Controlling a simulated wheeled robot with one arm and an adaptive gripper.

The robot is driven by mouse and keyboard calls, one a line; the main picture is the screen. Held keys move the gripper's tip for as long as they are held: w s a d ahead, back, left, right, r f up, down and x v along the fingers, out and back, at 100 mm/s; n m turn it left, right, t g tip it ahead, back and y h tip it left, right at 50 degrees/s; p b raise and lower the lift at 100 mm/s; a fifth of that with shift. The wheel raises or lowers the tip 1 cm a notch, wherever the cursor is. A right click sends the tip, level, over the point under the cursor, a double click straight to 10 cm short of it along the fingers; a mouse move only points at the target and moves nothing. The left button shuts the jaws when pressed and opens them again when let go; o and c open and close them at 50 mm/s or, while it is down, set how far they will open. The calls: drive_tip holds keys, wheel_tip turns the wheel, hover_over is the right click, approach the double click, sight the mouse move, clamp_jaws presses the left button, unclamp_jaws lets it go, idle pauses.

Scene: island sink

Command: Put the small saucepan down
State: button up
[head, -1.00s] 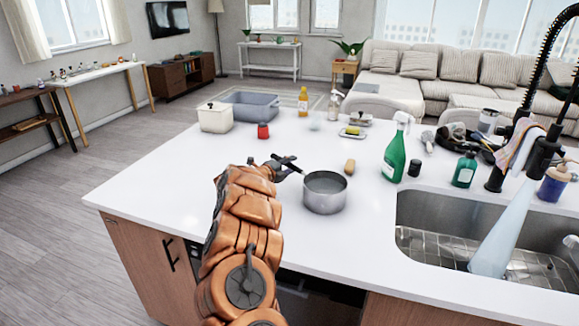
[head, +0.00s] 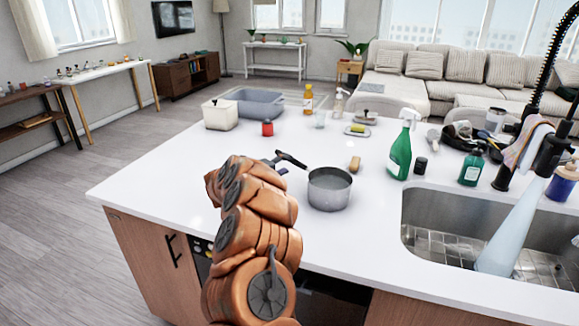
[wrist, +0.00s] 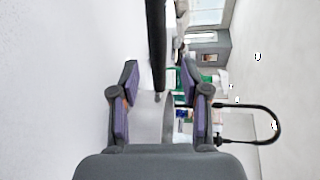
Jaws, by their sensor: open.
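The small saucepan (head: 329,190) is a grey metal pot standing upright on the white island counter, left of the sink. Its dark handle (head: 291,160) points to the back left. My gripper (head: 275,163) is open beside the handle's outer end, partly hidden behind my orange arm. In the wrist view the two fingers of my gripper (wrist: 159,75) are spread apart. The dark handle (wrist: 157,45) runs between them in the picture, with clear gaps on both sides. Part of the saucepan's grey body (wrist: 152,122) shows between the fingers.
A yellow-brown sponge or brush (head: 355,163) lies behind the saucepan. The counter's left side is bare.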

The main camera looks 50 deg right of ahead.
drive_tip(key=a+r+b, duration=0.1)
drive_tip(key=a+b, duration=0.1)
drive_tip(key=a, duration=0.4)
drive_tip(key=shift+a, duration=0.15)
